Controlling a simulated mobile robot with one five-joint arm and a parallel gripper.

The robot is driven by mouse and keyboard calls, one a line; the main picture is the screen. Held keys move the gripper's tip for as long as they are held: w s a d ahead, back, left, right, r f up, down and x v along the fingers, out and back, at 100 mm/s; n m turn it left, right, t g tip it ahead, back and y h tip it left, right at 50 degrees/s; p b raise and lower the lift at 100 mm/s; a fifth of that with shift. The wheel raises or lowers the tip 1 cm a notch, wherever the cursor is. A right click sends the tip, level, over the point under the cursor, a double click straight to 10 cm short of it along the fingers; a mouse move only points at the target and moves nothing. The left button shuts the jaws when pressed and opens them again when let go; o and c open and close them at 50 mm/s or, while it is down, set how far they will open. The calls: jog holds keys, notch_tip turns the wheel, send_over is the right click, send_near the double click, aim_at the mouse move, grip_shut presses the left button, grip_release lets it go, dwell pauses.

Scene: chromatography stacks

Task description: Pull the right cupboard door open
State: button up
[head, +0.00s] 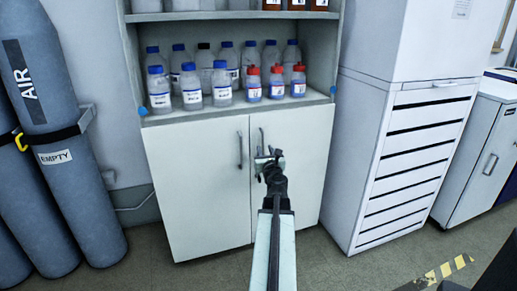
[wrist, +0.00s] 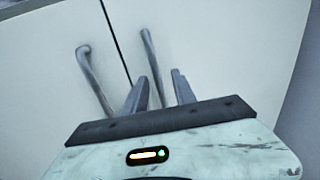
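The right cupboard door (head: 308,160) is pale and stands shut, flush with the left door (head: 195,190). It also fills the right of the wrist view (wrist: 235,50). Its grey vertical bar handle (head: 262,140) is close to the middle seam. My gripper (head: 268,156) is at the handle's lower part, in front of the right door. In the wrist view my gripper (wrist: 160,76) has its two fingers apart, and the lower part of the right handle (wrist: 150,60) shows between them. I cannot tell whether either finger touches the handle.
The left door's handle (wrist: 92,75) is just left of my fingers. Bottles (head: 220,85) with blue and red caps stand on the open shelf above. Gas cylinders (head: 60,140) stand at left, a drawer cabinet (head: 405,165) at right. Floor in front is clear.

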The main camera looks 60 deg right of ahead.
jog(key=shift+w+d, duration=0.35)
jog(key=shift+d, duration=0.25)
jog(key=shift+w+a, duration=0.1)
jog(key=shift+w, duration=0.1)
grip_shut()
dwell(0.8)
